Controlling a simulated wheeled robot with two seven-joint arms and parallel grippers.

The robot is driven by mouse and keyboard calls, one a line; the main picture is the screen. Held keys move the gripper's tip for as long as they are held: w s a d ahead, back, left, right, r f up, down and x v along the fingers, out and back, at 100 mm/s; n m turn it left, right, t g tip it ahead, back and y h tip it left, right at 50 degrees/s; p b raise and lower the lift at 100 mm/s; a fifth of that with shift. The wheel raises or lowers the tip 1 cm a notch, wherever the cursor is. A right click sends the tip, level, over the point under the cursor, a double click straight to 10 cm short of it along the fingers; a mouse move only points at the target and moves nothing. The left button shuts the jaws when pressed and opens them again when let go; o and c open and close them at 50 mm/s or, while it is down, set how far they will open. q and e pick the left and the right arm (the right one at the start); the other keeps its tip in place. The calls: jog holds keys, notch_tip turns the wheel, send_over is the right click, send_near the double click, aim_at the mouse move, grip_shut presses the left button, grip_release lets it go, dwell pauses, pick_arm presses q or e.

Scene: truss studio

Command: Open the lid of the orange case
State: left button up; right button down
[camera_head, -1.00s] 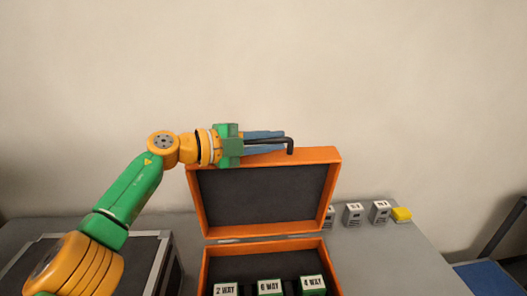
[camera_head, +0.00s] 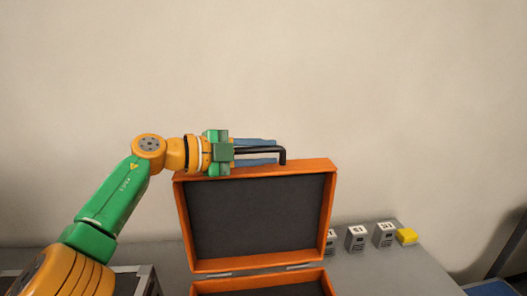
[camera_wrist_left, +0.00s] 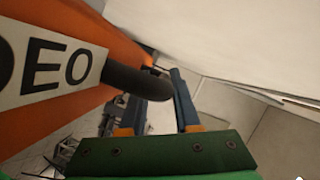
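The orange case's lid (camera_head: 258,217) stands raised, roughly upright, with its dark lining facing me in the head view. Its hinge side meets the case base (camera_head: 262,284), mostly cut off at the bottom edge. A black handle (camera_head: 283,155) sticks up from the lid's top edge. My left gripper (camera_head: 266,150) is at that edge, its blue fingers apart on either side of the handle's bar. In the left wrist view the handle (camera_wrist_left: 145,84) lies near the spread fingers (camera_wrist_left: 160,112), beside the orange lid (camera_wrist_left: 58,118) with a lettered label. Contact is unclear. My right gripper is not seen.
A dark metal-edged case (camera_head: 140,281) is at lower left. A plain wall is behind; space above the lid is clear.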

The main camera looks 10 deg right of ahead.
pick_arm(q)
jog(key=shift+w, duration=0.1)
jog(key=shift+f, duration=0.1)
jog(key=b, duration=0.1)
jog(key=a+b, duration=0.1)
jog(key=b, duration=0.1)
jog(key=s+a+b, duration=0.1)
jog(key=shift+a+f, duration=0.1)
jog(key=shift+f, duration=0.2)
jog(key=b+v, duration=0.1)
jog(key=v, duration=0.1)
jog(key=b+v, duration=0.1)
jog(key=v, duration=0.1)
jog(key=shift+a+r, duration=0.3)
jog(key=shift+r, duration=0.15)
jog(key=shift+a+r, duration=0.15)
